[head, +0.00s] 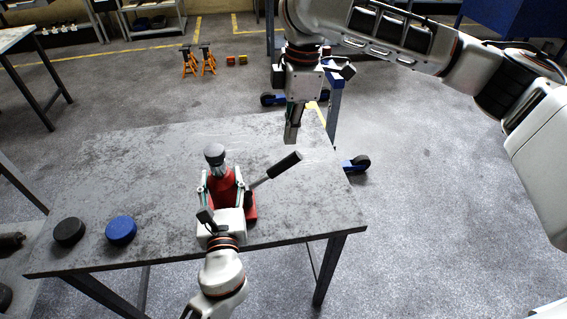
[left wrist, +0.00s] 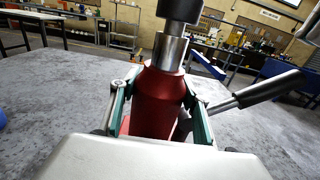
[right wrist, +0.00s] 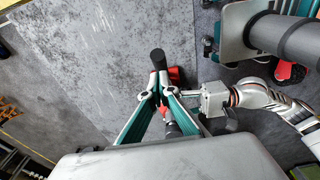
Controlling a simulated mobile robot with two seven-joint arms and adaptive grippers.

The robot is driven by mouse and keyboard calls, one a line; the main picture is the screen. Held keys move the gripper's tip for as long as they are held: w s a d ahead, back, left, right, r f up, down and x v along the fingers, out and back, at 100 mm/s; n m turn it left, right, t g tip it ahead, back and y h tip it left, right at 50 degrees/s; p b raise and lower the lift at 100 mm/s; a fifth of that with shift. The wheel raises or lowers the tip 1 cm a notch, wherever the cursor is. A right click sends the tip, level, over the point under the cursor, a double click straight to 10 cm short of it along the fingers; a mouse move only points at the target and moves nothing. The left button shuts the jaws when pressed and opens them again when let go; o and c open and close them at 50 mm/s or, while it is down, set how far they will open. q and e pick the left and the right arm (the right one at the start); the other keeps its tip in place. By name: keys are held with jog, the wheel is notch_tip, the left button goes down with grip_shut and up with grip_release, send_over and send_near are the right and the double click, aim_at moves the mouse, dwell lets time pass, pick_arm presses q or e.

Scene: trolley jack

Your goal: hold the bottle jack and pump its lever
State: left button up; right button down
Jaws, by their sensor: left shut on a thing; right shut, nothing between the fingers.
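The red bottle jack (head: 222,187) stands upright on the table with a dark cap on its ram. It fills the middle of the left wrist view (left wrist: 158,100). My left gripper (head: 221,188) is shut around its body from the near side. The lever (head: 284,165) slants up to the right from the jack, with a black grip that also shows in the left wrist view (left wrist: 270,88). My right gripper (head: 292,138) is shut and empty above the table, beyond the lever grip. In the right wrist view its fingertips (right wrist: 158,95) overlap part of the lever, hiding it.
A black disc (head: 69,231) and a blue disc (head: 121,229) lie on the grey table (head: 150,155) at the left. Orange jack stands (head: 198,62) are on the floor behind. A blue wheeled frame (head: 335,100) stands beyond the table's right side. The table's far left part is clear.

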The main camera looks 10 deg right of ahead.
aim_at(288, 167)
jog(key=shift+a+f, duration=0.15)
jog(key=shift+f, duration=1.45)
jog(key=shift+a+f, duration=0.15)
jog(key=shift+f, duration=1.55)
jog(key=shift+f, duration=2.1)
jog(key=d, duration=0.1)
jog(key=d+r, duration=0.1)
jog(key=d, duration=0.1)
